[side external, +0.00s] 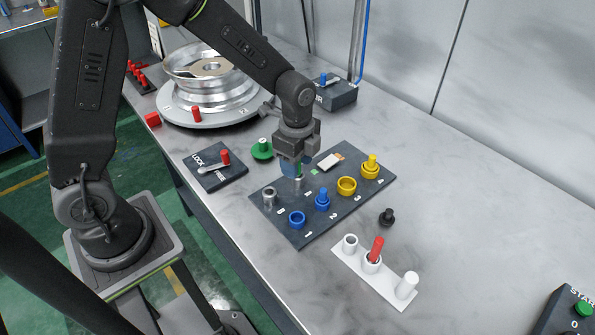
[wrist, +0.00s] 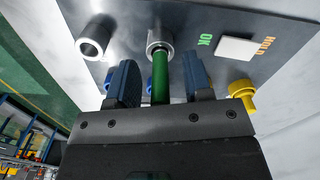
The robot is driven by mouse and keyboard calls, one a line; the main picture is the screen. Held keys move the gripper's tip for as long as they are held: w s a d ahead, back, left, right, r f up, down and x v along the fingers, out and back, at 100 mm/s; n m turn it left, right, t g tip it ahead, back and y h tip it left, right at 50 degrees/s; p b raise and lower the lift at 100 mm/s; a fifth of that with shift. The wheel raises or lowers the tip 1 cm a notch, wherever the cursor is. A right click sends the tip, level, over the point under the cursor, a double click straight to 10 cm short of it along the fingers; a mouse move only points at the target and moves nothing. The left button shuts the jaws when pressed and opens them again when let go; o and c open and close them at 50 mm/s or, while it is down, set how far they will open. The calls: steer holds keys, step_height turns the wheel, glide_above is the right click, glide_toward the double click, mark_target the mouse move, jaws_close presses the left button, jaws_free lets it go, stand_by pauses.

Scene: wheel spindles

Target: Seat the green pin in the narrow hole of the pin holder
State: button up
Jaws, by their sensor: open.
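The green pin (wrist: 160,80) stands between my gripper's two blue fingers in the wrist view, with a visible gap on each side. Its far end meets the grey metal socket (wrist: 159,41) on the dark plate; how deep it sits is hidden. A second grey socket (wrist: 93,40), with an open, empty hole, is to its left. My gripper (side external: 296,169) is open, pointing down over the back grey socket (side external: 298,185) in the side view, where its fingers largely hide the pin. The other grey socket (side external: 269,197) stands nearer the plate's left edge.
The dark plate (side external: 327,213) also carries blue and yellow fittings. A white block (side external: 350,264) with a red pin (side external: 376,247) stands in front, beside a black knob (side external: 386,217). A lock box (side external: 216,178) and green knob (side external: 262,149) stand left. The table's right side is mostly clear.

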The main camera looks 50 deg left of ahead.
steer(key=shift+f, duration=0.6)
jaws_close()
